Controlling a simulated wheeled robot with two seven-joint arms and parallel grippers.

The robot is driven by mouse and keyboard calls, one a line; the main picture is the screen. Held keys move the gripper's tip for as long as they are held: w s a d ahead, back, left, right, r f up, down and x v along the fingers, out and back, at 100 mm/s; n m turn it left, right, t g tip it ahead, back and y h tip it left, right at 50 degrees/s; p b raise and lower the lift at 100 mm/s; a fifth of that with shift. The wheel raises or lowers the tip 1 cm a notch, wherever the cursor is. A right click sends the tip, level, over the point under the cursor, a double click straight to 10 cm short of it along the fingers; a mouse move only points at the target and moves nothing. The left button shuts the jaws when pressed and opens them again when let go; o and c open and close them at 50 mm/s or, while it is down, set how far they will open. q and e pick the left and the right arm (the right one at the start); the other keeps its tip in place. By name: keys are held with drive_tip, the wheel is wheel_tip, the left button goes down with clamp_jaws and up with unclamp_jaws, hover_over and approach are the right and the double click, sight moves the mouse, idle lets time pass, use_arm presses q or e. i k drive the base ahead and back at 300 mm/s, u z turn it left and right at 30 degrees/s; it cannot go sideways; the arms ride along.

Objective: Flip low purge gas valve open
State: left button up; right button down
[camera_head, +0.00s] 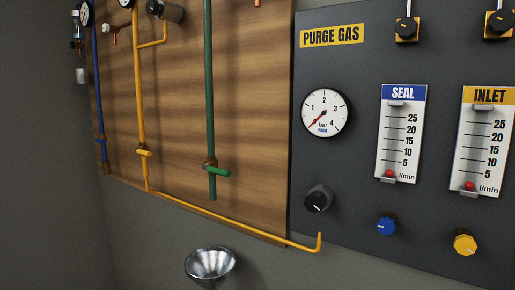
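A dark panel (350,60) headed by a yellow "PURGE GAS" label (332,35) fills the right side. Below its round bar gauge (327,113), whose red needle points to the low end, sits a black knob (318,199). On the wooden board to the left, a yellow pipe (138,90) carries a small yellow valve handle (143,152) low down. Its handle lies roughly across the pipe. No view labels a valve "low purge gas", so I cannot tell which one it is. Neither of my grippers is in view.
A green pipe (209,90) ends in a green handle (217,171); a blue pipe (97,90) runs left of it. A metal bowl (210,263) is below the board.

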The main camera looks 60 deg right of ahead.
sight(137, 150)
drive_tip(key=u, duration=0.1)
drive_tip(key=i, duration=2)
drive_tip(key=z, duration=1.45)
